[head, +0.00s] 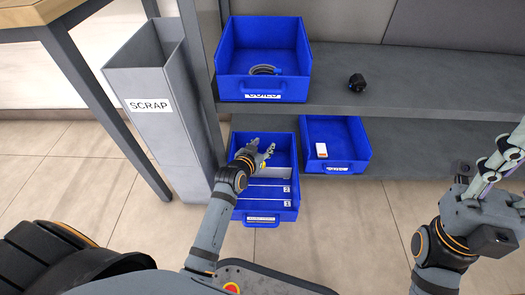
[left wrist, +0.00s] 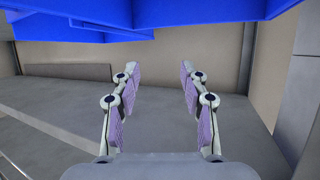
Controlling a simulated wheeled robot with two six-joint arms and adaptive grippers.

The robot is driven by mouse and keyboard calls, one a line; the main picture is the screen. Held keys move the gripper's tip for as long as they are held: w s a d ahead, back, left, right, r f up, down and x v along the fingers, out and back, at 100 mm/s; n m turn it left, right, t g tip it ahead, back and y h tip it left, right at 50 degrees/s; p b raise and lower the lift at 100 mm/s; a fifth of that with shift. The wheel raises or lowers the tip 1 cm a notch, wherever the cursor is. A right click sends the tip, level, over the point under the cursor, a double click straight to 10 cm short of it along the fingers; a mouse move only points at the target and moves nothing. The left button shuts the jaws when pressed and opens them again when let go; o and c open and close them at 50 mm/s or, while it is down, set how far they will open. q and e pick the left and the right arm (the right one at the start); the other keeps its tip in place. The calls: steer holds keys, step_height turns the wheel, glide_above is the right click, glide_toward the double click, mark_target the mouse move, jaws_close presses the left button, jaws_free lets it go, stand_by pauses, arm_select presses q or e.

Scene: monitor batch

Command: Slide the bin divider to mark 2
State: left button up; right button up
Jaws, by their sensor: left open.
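The long blue bin (head: 262,217) hangs at the lower left of the rack in the head view, with white lines across its floor and marks 2 (head: 286,189) and 3 (head: 287,204) toward its front. A light grey strip, which looks like the divider (head: 273,173), lies across the bin behind mark 2, partly hidden by my left gripper. My left gripper (head: 267,154) is over the bin, open. The left wrist view shows its fingers apart with nothing between them. I cannot tell whether it touches the divider. My right gripper (head: 505,150) is at the right edge, away from the bin.
A grey SCRAP chute (head: 165,125) stands left of the bin. An upper blue bin (head: 262,88) holds grey curved parts, and a lower right bin (head: 343,168) holds a small white-and-orange item (head: 321,150). A black part (head: 357,82) lies on the upper shelf (head: 425,85).

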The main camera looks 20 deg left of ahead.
arm_select(q)
steer(key=shift+s+d+f+n+p, duration=0.1)
steer(key=shift+s+n+p, duration=0.1)
steer(key=shift+n, duration=0.3)
steer(key=shift+s+f+n+p, duration=0.1)
steer(key=shift+n+p, duration=0.1)
steer(key=shift+n, duration=0.3)
steer(key=s+f+n+p, duration=0.1)
steer(key=s+n+p, duration=0.1)
steer(key=n, duration=0.6)
steer(key=n+p, duration=0.4)
steer(key=n, duration=2.2)
glide_toward(263, 170)
step_height(263, 170, up, 4)
steer(key=b+x, duration=0.3)
steer(key=x, duration=0.6)
steer(key=shift+w+f+b, duration=0.15)
steer(key=shift+f+b, duration=0.15)
steer(key=shift+b, duration=0.1)
steer(key=shift+w, duration=0.5)
steer(key=shift+c, duration=0.2)
